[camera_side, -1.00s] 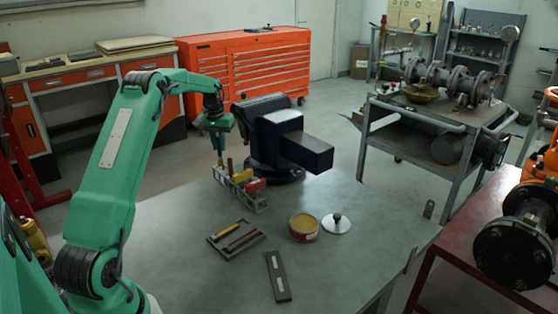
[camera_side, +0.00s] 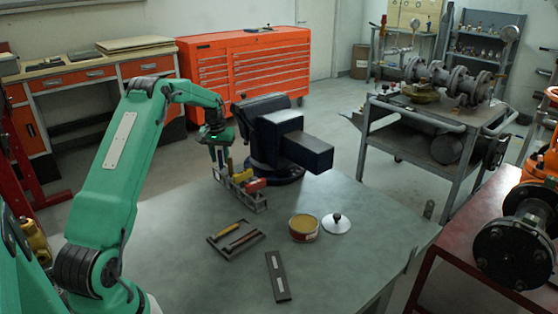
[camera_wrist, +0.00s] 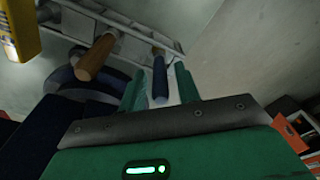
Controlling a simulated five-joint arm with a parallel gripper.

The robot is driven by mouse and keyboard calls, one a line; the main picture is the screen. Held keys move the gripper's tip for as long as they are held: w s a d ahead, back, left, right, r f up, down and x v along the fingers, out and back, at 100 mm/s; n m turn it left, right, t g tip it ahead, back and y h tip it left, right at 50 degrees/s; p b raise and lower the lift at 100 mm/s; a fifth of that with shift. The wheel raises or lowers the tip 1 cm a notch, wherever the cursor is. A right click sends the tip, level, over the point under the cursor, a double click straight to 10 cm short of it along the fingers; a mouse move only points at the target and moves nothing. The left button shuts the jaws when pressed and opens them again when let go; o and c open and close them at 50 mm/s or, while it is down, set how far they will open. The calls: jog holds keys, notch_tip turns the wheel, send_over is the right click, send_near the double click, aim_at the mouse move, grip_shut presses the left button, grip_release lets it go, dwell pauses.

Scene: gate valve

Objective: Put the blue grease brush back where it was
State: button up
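The blue grease brush (camera_wrist: 160,78) shows in the wrist view with its blue handle towards the camera and its far end at the rack. The grey tool rack (camera_side: 257,204) stands on the bench in front of the vise; its rails (camera_wrist: 120,17) also show in the wrist view. My gripper (camera_side: 220,158) is over the rack's far left end. In the wrist view my gripper (camera_wrist: 162,72) is open, one finger on each side of the blue handle, with gaps visible. In the side view I cannot make out the brush.
A wooden handle (camera_wrist: 96,58) and a yellow handle (camera_wrist: 20,30) stand beside the brush. A dark vise (camera_side: 278,135) stands close to the right. A tool tray (camera_side: 236,241), open grease tin (camera_side: 303,228), lid (camera_side: 336,224) and dark plate (camera_side: 277,276) lie nearer on the bench.

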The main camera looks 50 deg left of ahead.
jog(key=shift+r, duration=0.15)
notch_tip(320, 180, up, 12)
jog(key=shift+s+d, duration=0.35)
jog(key=shift+s, duration=0.1)
dwell(0.5)
dwell(0.5)
jog(key=s+d+r+m+t, duration=0.15)
jog(key=d+r, duration=0.25)
jog(key=d, duration=0.4)
jog(key=s+d+r+m, duration=0.1)
jog(key=s+d+r, duration=0.15)
jog(key=d, duration=0.45)
jog(key=s+d+r+m+t, duration=0.1)
jog(key=d+r, duration=0.4)
jog(key=d, duration=0.3)
jog(key=s+d+f+m+t, duration=0.1)
jog(key=s+d+f+m, duration=0.1)
jog(key=s+d, duration=0.6)
jog(key=s+d+f+m+t, duration=0.1)
jog(key=s+d+f+m, duration=0.1)
jog(key=s+d, duration=0.5)
jog(key=s+f, duration=0.1)
jog(key=s, duration=0.2)
jog(key=shift+s+d+f+h, duration=0.25)
jog(key=shift+s+d+h, duration=0.05)
jog(key=shift+d+h, duration=0.1)
